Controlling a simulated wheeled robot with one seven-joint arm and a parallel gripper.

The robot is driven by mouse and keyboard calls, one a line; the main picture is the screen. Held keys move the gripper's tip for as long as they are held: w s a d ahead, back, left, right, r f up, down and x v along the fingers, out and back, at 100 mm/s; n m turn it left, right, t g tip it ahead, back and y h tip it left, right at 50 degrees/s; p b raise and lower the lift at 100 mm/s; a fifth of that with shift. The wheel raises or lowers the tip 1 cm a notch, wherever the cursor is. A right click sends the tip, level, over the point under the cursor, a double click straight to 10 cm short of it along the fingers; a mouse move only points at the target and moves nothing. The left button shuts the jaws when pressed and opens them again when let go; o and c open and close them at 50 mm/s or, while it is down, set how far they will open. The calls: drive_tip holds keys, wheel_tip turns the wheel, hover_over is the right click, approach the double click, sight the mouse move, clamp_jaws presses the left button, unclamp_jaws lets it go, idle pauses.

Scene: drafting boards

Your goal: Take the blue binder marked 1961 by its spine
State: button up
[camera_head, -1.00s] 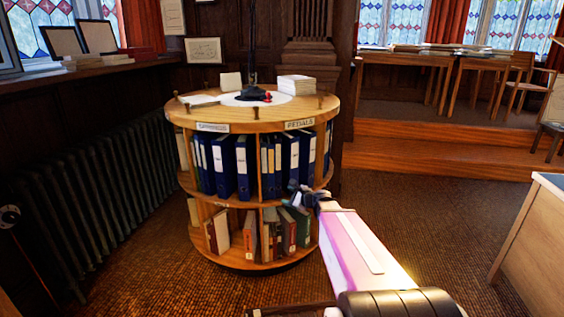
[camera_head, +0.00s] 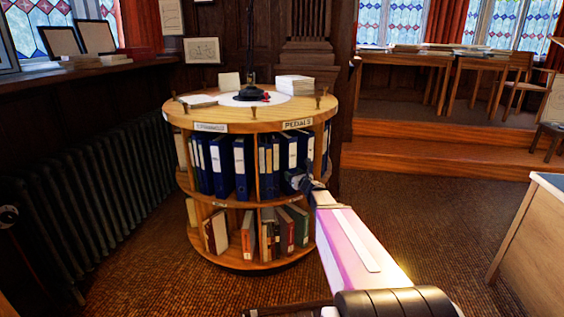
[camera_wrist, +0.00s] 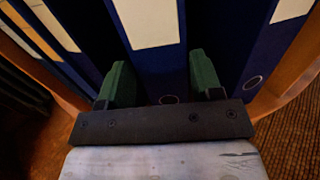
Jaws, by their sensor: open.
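Blue binders with white spine labels stand upright on the upper shelf of a round wooden bookcase (camera_head: 258,115). In the wrist view one blue binder (camera_wrist: 160,62) stands with its spine between my gripper's two green fingers; its pale label shows at the top and its finger hole low down. I cannot read a year on any label. My gripper (camera_wrist: 162,76) is open, with one finger on each side of that spine; contact cannot be told. In the head view my gripper (camera_head: 298,182) is at the right-hand binders under the PEDALS sign (camera_head: 298,124), partly hiding them.
Another blue binder (camera_wrist: 267,50) stands close to the right finger, and more stand at the left. A wooden upright (camera_wrist: 297,88) is beyond at the right. The lower shelf holds books (camera_head: 285,232). A radiator (camera_head: 90,190) is at the left, a desk (camera_head: 530,245) at the right.

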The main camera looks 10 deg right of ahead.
sight(281, 159)
drive_tip(key=x, duration=0.5)
drive_tip(key=shift+w+f, duration=0.15)
drive_tip(key=shift+f, duration=0.05)
drive_tip(key=c, duration=0.8)
drive_tip(key=shift+c, duration=0.8)
drive_tip(key=shift+r, duration=0.15)
